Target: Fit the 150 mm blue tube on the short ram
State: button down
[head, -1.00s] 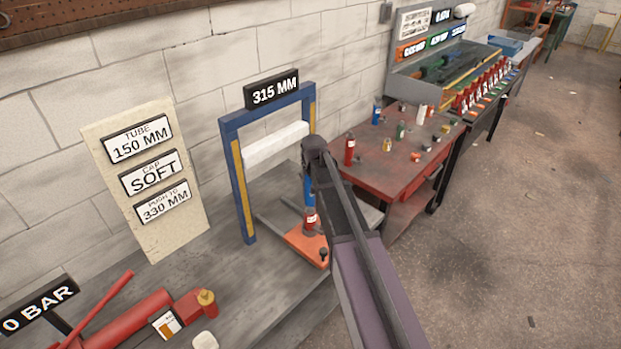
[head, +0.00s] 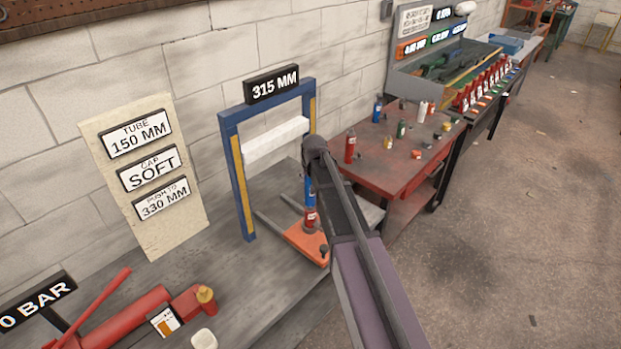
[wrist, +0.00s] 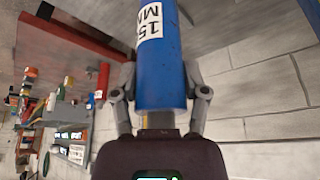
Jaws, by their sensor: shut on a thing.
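The blue tube (wrist: 160,65) carries a white label reading "15" and "M", partly cut off, in the wrist view. My gripper (wrist: 161,95) is shut on it, one finger on each side. In the head view the tube (head: 309,190) shows below my wrist, upright, its upper part hidden by my arm. Directly under it stands the short red ram (head: 310,217) on the orange base (head: 303,240). The tube's lower end appears at the ram's top; I cannot tell whether it is around it or just above.
The blue frame (head: 230,165) with a white crossbar (head: 275,142) stands close behind, under a 315 MM sign (head: 272,84). A sign board (head: 150,215) reads tube 150 mm. A red table (head: 385,165) with several small parts is at right. A red pump (head: 140,318) lies front left.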

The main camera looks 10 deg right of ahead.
jog(key=shift+f+b, duration=0.7)
jog(key=shift+f, duration=0.1)
grip_release()
jog(key=shift+r, duration=0.25)
notch_tip(320, 180, up, 9)
jog(key=p, duration=0.9)
jog(key=shift+r+p, duration=0.1)
jog(key=shift+p, duration=0.2)
dwell(1.0)
jog(key=s+f+g+b, duration=0.1)
jog(key=s+f+b, duration=0.1)
jog(key=s, duration=0.7)
jog(key=s+f+g+b, duration=0.2)
jog(key=s+f, duration=0.1)
jog(key=s, duration=0.7)
jog(key=s+d+f+g+b, duration=0.1)
jog(key=s+f+b, duration=0.1)
jog(key=s, duration=0.8)
jog(key=shift+d+f+g, duration=0.1)
jog(key=shift+f+g, duration=0.2)
jog(key=shift+f, duration=0.15)
